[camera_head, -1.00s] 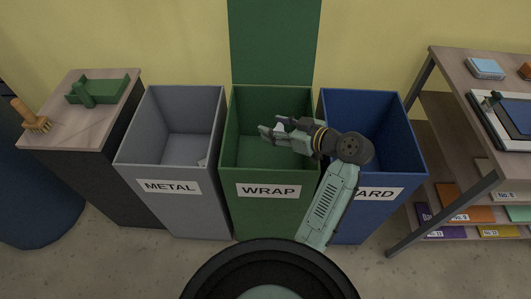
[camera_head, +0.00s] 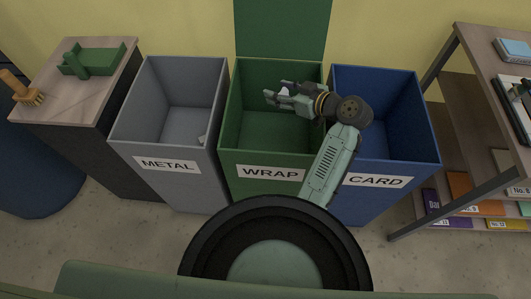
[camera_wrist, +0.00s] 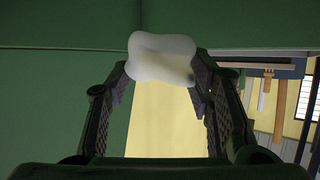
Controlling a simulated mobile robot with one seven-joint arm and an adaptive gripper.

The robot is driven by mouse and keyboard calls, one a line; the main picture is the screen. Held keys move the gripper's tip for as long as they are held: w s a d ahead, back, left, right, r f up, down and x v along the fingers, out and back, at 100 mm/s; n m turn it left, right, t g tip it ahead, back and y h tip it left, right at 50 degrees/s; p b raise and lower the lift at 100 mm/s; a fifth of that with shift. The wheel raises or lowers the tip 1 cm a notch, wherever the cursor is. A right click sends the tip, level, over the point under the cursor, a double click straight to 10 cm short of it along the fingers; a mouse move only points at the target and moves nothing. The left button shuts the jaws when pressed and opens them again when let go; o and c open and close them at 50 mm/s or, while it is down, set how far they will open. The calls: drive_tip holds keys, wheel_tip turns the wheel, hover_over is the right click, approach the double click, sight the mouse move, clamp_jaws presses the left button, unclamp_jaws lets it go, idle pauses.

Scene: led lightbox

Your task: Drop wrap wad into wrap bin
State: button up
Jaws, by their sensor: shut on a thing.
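The wrap wad (camera_wrist: 162,58) is a whitish, translucent lump between my fingertips in the wrist view. In the head view a small pale bit of the wad (camera_head: 285,91) shows between the fingers. My gripper (camera_head: 272,93) is shut on it, over the open top of the green bin labelled WRAP (camera_head: 270,173). In the wrist view my gripper (camera_wrist: 162,75) has a finger on each side of the wad. The exact height of the wad against the bin's rim is hard to tell.
The grey METAL bin (camera_head: 166,164) stands left of the wrap bin, with a small pale thing inside. The blue CARD bin (camera_head: 376,181) stands right. A side table (camera_head: 97,89) with a green tray and brush is far left. A shelf (camera_head: 470,75) stands at right.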

drive_tip(key=shift+f, duration=0.4)
drive_tip(key=o, duration=1)
drive_tip(key=v, duration=1.2)
drive_tip(key=shift+w+a+r, duration=0.1)
drive_tip(key=shift+w+r, duration=0.05)
